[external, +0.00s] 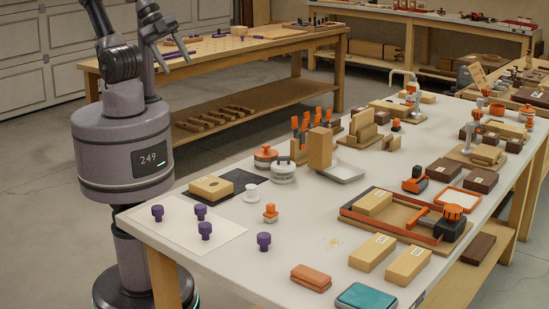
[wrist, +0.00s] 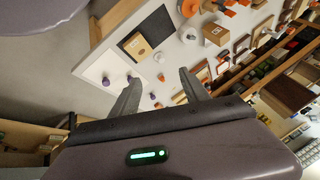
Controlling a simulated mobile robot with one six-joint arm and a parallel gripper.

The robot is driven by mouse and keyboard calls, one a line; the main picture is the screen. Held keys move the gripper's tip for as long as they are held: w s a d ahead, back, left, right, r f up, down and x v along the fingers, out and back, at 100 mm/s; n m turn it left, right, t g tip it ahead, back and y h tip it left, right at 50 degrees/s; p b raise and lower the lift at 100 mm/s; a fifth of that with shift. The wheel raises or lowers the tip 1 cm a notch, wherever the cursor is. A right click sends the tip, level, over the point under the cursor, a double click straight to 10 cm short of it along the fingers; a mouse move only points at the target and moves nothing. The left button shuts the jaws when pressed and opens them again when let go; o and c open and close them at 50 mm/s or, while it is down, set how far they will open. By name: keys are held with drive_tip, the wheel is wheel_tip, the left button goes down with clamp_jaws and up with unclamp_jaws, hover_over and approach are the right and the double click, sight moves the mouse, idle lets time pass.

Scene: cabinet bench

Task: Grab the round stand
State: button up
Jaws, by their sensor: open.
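A small white round stand (external: 251,194), with a wider base and a narrower top, stands upright on the white bench top beside a black mat. It also shows in the wrist view (wrist: 158,57), small, above the space between the fingers. My gripper (external: 175,64) is raised in the air at the upper left in the external view, well away from the stand. Its two fingers are spread with nothing between them, and they also show in the wrist view (wrist: 158,80).
A wooden block (external: 211,189) with a hole sits on the black mat (external: 238,178). Purple knobs (external: 205,230) stand on and beside a white sheet. Close to the stand are an orange-topped piece (external: 270,212) and a white round canister (external: 283,172). Bench space in front is partly clear.

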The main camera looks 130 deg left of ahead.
drive_tip(key=m+g+h+b, duration=0.2)
drive_tip(key=m+g, duration=0.4)
drive_tip(key=m, duration=1.1)
hover_over(251, 186)
wheel_tip(251, 186, down, 27)
drive_tip(key=shift+w+a+f, duration=0.1)
drive_tip(key=shift+f, duration=0.1)
wheel_tip(251, 186, down, 6)
drive_tip(key=b, duration=0.2)
drive_tip(key=shift+r+b, duration=0.15)
drive_tip(key=shift+b, duration=0.15)
drive_tip(key=shift+r, duration=0.2)
drive_tip(key=shift+c, duration=0.2)
clamp_jaws()
